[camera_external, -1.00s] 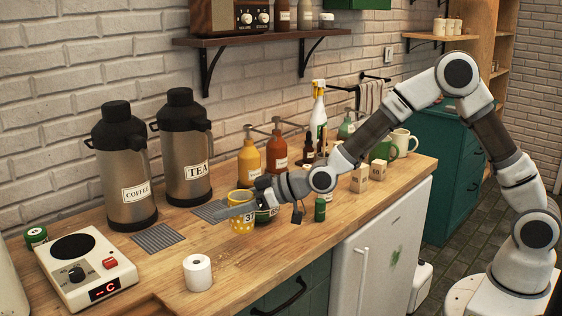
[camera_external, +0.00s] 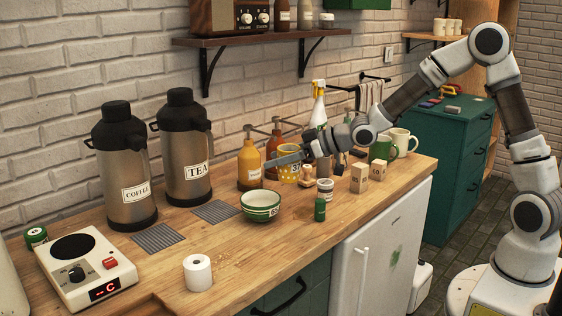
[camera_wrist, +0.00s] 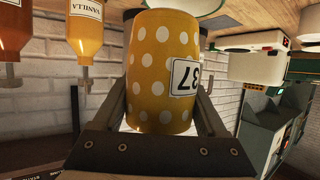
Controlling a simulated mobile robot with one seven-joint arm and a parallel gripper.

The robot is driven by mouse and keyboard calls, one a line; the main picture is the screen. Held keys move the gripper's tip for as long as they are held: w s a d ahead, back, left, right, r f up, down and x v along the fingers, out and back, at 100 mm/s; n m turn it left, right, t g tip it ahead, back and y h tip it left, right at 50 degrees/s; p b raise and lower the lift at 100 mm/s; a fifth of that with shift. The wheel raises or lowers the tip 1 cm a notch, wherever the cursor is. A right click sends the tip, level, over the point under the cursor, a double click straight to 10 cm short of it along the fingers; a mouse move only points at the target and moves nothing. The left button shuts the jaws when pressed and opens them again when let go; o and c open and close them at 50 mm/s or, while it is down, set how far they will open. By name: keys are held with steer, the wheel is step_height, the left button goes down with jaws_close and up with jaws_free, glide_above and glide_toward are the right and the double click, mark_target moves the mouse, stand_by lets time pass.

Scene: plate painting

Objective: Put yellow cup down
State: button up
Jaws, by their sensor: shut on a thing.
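The yellow cup with white dots (camera_external: 289,175) is in my gripper (camera_external: 283,160), in front of the sauce bottles in the external view. In the wrist view the cup (camera_wrist: 158,85) fills the middle, between the two fingers, with its "37" label upside down. The fingers are shut on its sides. I cannot tell for sure whether its base touches the wooden counter (camera_external: 225,285) or hangs just above it.
A green striped bowl (camera_external: 261,207) stands left of the cup. A yellow bottle (camera_external: 249,168) is close left. The front middle of the counter is mostly clear.

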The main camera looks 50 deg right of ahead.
steer(key=d+m+t+h+p, duration=0.1)
steer(key=d+m+h+p, duration=0.15)
steer(key=d, duration=1.45)
steer(key=shift+h, duration=0.25)
steer(key=shift+w+a+f+b, duration=0.4)
steer(key=shift+w+a+f, duration=0.45)
steer(key=shift+a+f, duration=0.85)
steer(key=shift+w+a+f+b, duration=0.35)
steer(key=shift+w+a+f, duration=0.5)
steer(key=shift+a+f, duration=0.9)
steer(key=shift+w+a+f+b, duration=0.4)
steer(key=shift+w+a+f, duration=0.45)
steer(key=shift+a+f, duration=0.85)
steer(key=shift+d+f, duration=0.15)
steer(key=shift+f, duration=0.15)
steer(key=shift+f, duration=0.1)
steer(key=o, duration=1.5)
